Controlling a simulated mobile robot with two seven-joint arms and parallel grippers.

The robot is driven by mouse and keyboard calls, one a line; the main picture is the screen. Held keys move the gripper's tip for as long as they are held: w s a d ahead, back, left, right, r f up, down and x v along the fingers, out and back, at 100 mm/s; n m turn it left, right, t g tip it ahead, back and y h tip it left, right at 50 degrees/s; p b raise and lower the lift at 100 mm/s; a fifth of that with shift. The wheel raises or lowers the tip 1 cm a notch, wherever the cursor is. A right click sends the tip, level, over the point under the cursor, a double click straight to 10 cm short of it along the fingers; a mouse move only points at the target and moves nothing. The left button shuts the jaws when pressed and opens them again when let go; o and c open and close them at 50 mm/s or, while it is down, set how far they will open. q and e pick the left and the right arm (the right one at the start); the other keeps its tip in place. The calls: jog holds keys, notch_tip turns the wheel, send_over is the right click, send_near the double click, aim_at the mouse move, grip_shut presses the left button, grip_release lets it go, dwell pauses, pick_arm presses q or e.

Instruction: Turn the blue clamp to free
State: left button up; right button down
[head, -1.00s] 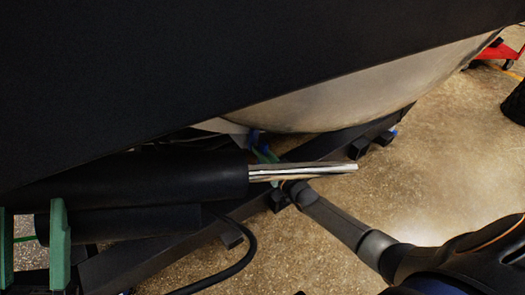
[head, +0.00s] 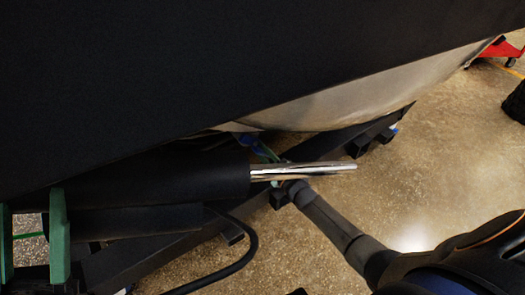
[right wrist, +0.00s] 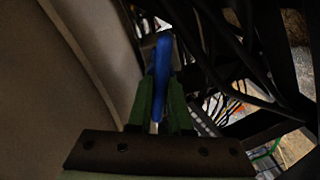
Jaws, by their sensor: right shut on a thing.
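The blue clamp (head: 249,139) shows as a small blue piece under the pale rounded vessel in the head view. In the right wrist view its blue handle (right wrist: 162,60) runs up from between the green fingers. My right gripper (head: 263,151) is shut on this handle; it also shows in the right wrist view (right wrist: 160,98). A shiny metal rod partly hides the right gripper in the head view. My left gripper (head: 33,235) is at the lower left, its green fingers wide apart with nothing between them, away from the clamp.
A large black panel (head: 180,70) fills the upper head view, above the pale vessel (head: 370,95). The shiny rod (head: 310,171) sticks out of a black cylinder (head: 160,178). A black frame beam (head: 330,143) and hose (head: 245,255) lie below. Open floor (head: 450,150) is at right.

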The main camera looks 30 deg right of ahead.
jog(key=shift+f+n, duration=0.1)
jog(key=shift+n, duration=1.9)
jog(key=shift+b, duration=0.3)
jog(key=c, duration=0.8)
grip_release()
jog(key=shift+c, duration=0.2)
